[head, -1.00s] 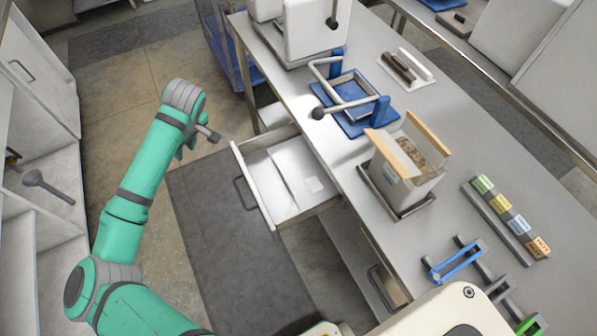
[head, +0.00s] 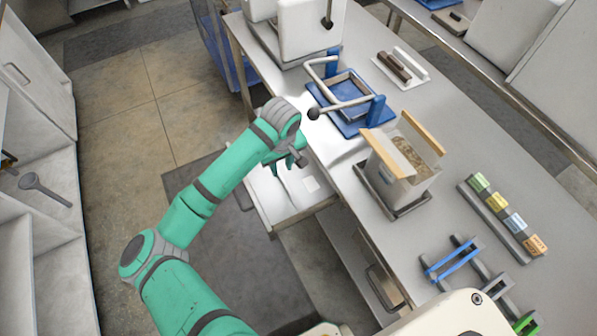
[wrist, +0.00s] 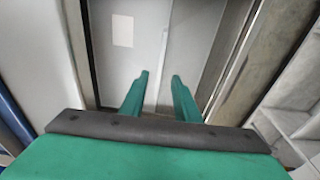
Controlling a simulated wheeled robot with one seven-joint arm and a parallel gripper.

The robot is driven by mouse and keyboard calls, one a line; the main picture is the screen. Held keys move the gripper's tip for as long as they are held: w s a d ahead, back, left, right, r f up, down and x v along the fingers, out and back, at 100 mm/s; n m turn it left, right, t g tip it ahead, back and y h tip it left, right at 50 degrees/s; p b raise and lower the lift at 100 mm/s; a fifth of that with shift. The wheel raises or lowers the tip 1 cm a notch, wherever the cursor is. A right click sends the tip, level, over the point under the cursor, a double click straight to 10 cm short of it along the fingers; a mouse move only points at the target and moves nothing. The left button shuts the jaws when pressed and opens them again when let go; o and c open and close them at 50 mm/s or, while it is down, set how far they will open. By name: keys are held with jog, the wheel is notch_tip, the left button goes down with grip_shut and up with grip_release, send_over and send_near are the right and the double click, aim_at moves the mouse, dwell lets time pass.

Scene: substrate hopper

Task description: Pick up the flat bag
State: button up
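A pale, flat, sheet-like bag with a small white label seems to lie in the open drawer (head: 322,206). In the head view the bag (head: 301,196) is partly covered by my arm. In the wrist view the bag (wrist: 135,58) is left of centre, its label near the top, with a thin pale edge running lengthwise. Its outline is hard to tell from the drawer floor. My gripper (head: 281,178) is over the drawer, pointing down. In the wrist view my gripper (wrist: 160,77) has its two green fingers apart, with that pale edge between them and nothing visibly held.
The drawer hangs out of the steel bench (head: 450,140). Above it on the bench are a white hopper box with wooden edges (head: 402,165) and a blue frame fixture (head: 348,105). A shelf cabinet (head: 40,215) stands at left; the floor between is clear.

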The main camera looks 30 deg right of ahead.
aim_at(281, 176)
jog(key=shift+w+f, duration=0.2)
jog(key=shift+f, duration=0.9)
jog(key=shift+w+f, duration=0.15)
jog(key=shift+f, duration=0.9)
jog(key=shift+w+f, duration=0.2)
jog(key=shift+f, duration=0.9)
jog(key=shift+c, duration=0.2)
grip_shut()
